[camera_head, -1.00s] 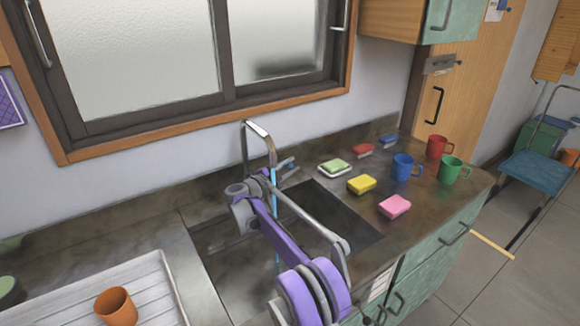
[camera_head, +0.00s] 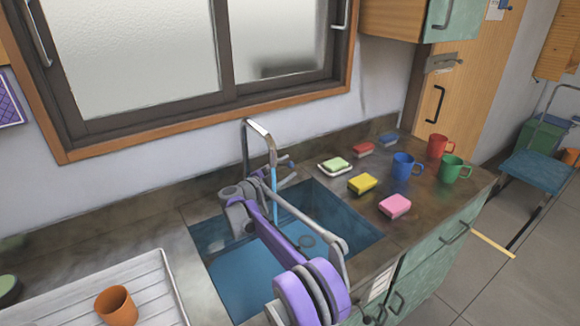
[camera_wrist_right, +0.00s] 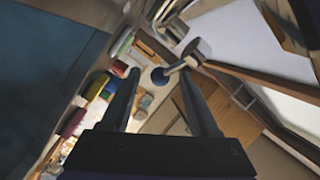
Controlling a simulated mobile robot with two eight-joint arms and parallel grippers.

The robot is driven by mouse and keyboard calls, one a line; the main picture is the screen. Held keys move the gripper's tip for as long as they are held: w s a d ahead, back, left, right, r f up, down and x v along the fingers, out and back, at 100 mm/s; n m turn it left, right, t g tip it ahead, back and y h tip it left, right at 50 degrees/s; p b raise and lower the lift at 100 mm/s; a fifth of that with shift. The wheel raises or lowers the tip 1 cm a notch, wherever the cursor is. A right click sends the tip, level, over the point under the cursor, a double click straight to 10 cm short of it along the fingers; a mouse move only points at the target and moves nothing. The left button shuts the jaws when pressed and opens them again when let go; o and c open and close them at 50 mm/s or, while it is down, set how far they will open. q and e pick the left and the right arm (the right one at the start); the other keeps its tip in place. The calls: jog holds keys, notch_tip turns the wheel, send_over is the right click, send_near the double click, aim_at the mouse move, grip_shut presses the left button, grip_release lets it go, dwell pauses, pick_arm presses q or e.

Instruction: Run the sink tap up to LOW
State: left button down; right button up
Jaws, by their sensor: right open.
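The sink tap (camera_head: 262,132) stands at the back of the sink, with a blue stream of water (camera_head: 274,182) falling from its spout. The sink (camera_head: 235,285) shows blue water inside. My right gripper (camera_head: 284,170) is beside the tap, partly hidden behind my own arm. My left gripper is not in view.
A soap-like green sponge on a dish (camera_head: 335,166), a yellow sponge (camera_head: 362,184) and a pink sponge (camera_head: 395,206) lie right of the sink. Red (camera_head: 437,147), blue (camera_head: 402,166) and green (camera_head: 452,170) mugs stand beyond. An orange cup (camera_head: 116,306) is on the drainboard (camera_head: 157,278).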

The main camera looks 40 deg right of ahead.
jog(key=v, duration=0.8)
jog(key=shift+a, duration=0.3)
